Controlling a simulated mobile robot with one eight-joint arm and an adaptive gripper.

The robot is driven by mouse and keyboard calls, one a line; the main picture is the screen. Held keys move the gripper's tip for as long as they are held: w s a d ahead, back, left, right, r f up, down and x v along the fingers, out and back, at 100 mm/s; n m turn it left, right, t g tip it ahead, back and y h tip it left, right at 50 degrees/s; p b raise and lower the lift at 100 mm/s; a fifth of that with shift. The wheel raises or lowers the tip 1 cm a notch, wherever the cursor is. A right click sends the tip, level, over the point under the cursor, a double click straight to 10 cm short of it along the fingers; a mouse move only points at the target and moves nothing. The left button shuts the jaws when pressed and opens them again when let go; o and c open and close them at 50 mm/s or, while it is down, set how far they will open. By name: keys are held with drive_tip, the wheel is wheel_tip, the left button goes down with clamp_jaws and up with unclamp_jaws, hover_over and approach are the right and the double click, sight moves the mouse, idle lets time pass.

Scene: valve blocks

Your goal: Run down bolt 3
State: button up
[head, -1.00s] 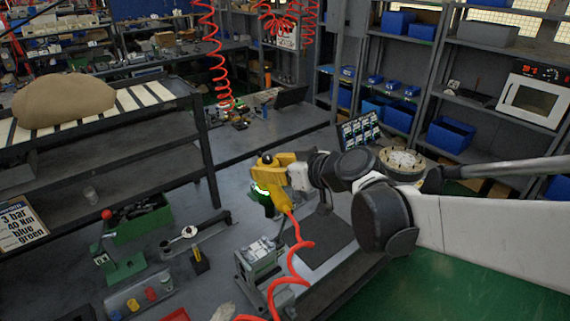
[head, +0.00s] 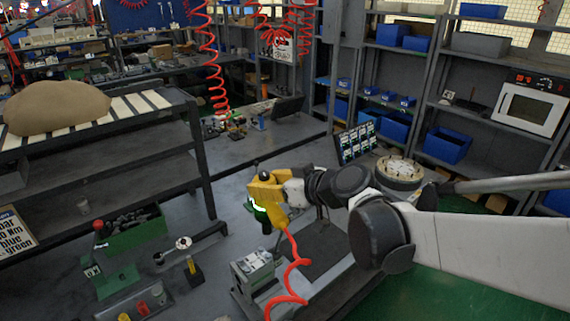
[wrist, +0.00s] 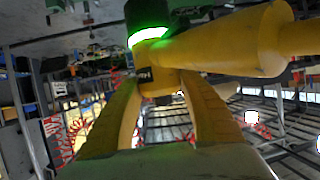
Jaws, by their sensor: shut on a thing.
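My gripper (wrist: 160,82) is shut on a yellow power tool (head: 268,190) with a dark end and a glowing green ring. In the wrist view the yellow tool body (wrist: 225,45) lies across the fingers. A red coiled hose (head: 293,262) hangs from the tool. The tool is held in the air above the bench, behind a grey valve block (head: 256,266) in the head view. Bolt 3 cannot be made out, nor can any contact between the tool tip and a bolt.
A small display panel (head: 358,143) and a round pale dial-like thing (head: 399,170) stand behind my arm. A dark mat (head: 322,252) is right of the block.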

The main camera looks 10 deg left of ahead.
drive_tip(key=shift+f+b, duration=1.95)
drive_tip(key=shift+b, duration=0.6)
drive_tip(key=shift+r, duration=0.15)
